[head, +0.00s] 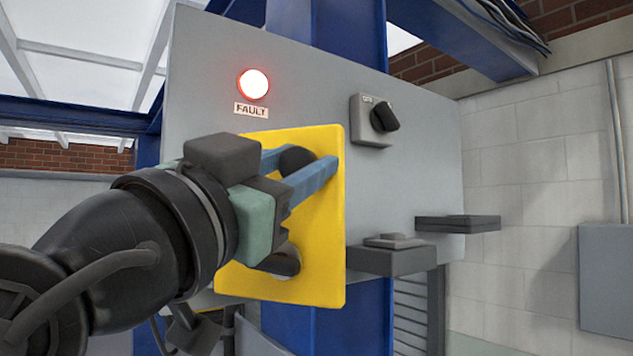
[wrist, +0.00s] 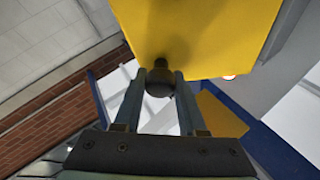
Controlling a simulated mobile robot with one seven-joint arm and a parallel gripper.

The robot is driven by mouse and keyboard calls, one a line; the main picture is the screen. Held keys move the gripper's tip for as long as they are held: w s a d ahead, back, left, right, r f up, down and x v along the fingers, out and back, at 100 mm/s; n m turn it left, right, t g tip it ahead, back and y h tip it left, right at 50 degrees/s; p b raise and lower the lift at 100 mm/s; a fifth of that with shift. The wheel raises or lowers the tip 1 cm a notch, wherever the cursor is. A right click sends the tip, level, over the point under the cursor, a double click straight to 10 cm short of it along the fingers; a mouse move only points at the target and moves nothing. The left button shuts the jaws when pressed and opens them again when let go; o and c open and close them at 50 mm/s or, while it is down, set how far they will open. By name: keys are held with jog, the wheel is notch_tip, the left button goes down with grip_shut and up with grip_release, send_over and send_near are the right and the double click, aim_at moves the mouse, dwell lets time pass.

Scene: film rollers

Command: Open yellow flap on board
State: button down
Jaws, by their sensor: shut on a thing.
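The yellow flap (head: 320,240) is a flat plate with rounded corners in front of the grey board (head: 210,60). My gripper (head: 304,166) is shut on a dark round knob (head: 294,158) on the upper part of the flap. In the wrist view the two fingers flank the knob (wrist: 159,82), whose stem meets the yellow face (wrist: 200,30). A second dark rounded part (head: 286,262) shows lower on the flap, partly behind my gripper. My gripper and wrist hide the flap's left side, and I cannot tell how far the flap stands from the board.
Two dark ledges, (head: 395,260) and (head: 458,223), jut out at lower right. Blue beams stand behind the board.

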jog(key=s+a+m+g+h, duration=0.1)
jog(key=h, duration=0.1)
jog(key=a+m+g+h, duration=0.1)
jog(key=s+a+m+g+h+b, duration=0.1)
jog(key=g+h, duration=0.1)
jog(key=shift+s+f+m+h, duration=0.1)
jog(key=shift+s+m+h, duration=0.2)
jog(key=shift+s, duration=0.05)
jog(key=shift+s+a+m+g+h, duration=0.3)
jog(key=shift+a+m+g+h, duration=0.35)
jog(key=shift+g, duration=0.4)
jog(key=shift+s+a+m+g+h, duration=0.35)
jog(key=shift+a+m+g+h, duration=0.2)
jog(key=shift+g+h, duration=0.35)
jog(key=shift+s+a+m+g+h, duration=0.3)
jog(key=shift+a+m+g+h, duration=0.35)
jog(key=shift+g, duration=0.5)
jog(key=shift+d, duration=0.15)
jog(key=shift+c, duration=2.4)
grip_release()
jog(key=b+v, duration=0.5)
jog(key=v, duration=0.8)
